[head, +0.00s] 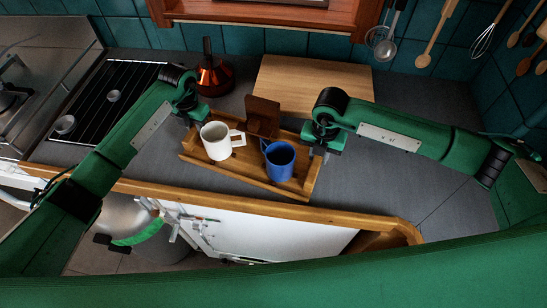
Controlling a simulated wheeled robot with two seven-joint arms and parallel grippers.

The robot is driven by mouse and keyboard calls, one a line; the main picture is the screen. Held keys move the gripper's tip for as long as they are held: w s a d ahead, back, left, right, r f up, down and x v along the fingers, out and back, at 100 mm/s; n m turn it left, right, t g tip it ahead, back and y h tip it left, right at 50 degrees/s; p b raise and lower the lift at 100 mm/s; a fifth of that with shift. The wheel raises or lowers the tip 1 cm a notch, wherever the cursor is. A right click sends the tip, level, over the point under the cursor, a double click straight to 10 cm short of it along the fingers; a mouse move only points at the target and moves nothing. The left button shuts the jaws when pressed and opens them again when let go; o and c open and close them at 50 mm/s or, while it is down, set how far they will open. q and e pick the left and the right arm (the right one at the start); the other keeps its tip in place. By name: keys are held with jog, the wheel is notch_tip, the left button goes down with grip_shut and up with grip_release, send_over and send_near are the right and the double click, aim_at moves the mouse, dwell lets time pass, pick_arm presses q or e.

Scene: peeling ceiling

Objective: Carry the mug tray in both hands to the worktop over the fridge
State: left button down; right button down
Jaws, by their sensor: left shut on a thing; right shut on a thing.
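The wooden mug tray (246,172) is over the grey worktop (228,187), near its wooden front edge. I cannot tell whether it rests on the worktop or hangs just above it. A white mug (215,142) stands upright in its left part and a blue mug (280,162) in its right part. My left gripper (194,119) is shut on the tray's left end, behind the white mug. My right gripper (314,148) is shut on the tray's right end, beside the blue mug. The fingertips are partly hidden.
A dark brown block (262,116) stands at the tray's back edge. A wooden board (314,84) lies behind, and a copper kettle-like pot (214,77) stands back left. The worktop right of my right arm is clear. Utensils hang on the tiled wall.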

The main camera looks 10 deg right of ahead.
pick_arm(q)
jog(key=c, duration=1.6)
grip_release()
jog(key=shift+f, duration=0.15)
pick_arm(e)
jog(key=c, duration=1.6)
grip_release()
jog(key=shift+f, duration=0.2)
pick_arm(q)
jog(key=o, duration=0.4)
pick_arm(e)
jog(key=o, duration=0.4)
jog(key=shift+r, duration=0.1)
pick_arm(q)
jog(key=shift+s, duration=0.1)
pick_arm(e)
jog(key=shift+s, duration=0.1)
pick_arm(q)
jog(key=shift+r, duration=0.2)
notch_tip(320, 180, up, 12)
pick_arm(e)
notch_tip(320, 180, up, 12)
pick_arm(q)
jog(key=shift+f, duration=0.1)
